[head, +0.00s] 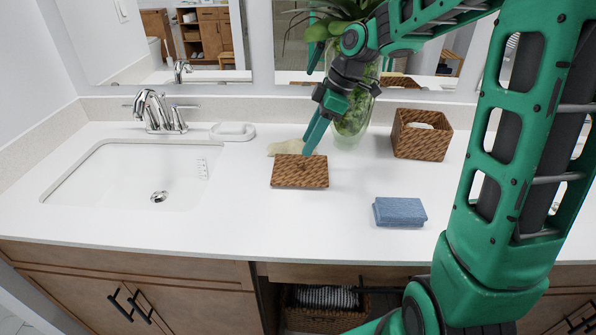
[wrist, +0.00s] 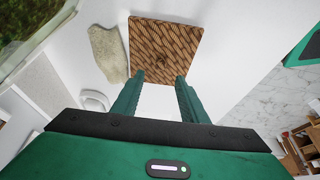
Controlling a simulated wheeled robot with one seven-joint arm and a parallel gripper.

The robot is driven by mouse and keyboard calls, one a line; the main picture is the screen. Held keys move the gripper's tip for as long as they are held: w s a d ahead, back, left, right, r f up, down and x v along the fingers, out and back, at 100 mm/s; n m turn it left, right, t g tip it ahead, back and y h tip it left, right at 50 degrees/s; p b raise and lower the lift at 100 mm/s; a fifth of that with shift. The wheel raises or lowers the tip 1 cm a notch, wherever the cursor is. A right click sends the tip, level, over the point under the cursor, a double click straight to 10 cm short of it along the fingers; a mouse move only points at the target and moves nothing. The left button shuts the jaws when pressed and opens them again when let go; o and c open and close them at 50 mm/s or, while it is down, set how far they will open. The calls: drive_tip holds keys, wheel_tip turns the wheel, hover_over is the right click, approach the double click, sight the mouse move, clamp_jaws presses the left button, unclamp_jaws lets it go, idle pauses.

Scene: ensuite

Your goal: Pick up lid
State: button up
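The lid (head: 300,172) is a flat, square, brown woven piece with a small knob, lying on the white counter right of the sink. In the wrist view the lid (wrist: 165,45) lies ahead of the fingertips, with its knob near its middle. My gripper (head: 311,148) reaches down over the lid's back part in the head view. In the wrist view my gripper (wrist: 160,76) has its two fingers apart, with nothing between them, pointing at the lid's near edge. Whether the fingertips touch the lid cannot be told.
A woven basket (head: 421,135) stands at the back right, with something pale inside. A glass vase (head: 352,122) with a plant is behind my gripper. A beige object (head: 284,147) lies beside the lid. A blue folded cloth or sponge (head: 399,212) lies front right. The sink (head: 130,175) is left.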

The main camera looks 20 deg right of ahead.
sight(301, 161)
drive_tip(key=shift+d+x, duration=0.15)
drive_tip(key=shift+x, duration=1.4)
drive_tip(key=shift+d+x, duration=0.1)
drive_tip(key=shift+x, duration=1.5)
clamp_jaws()
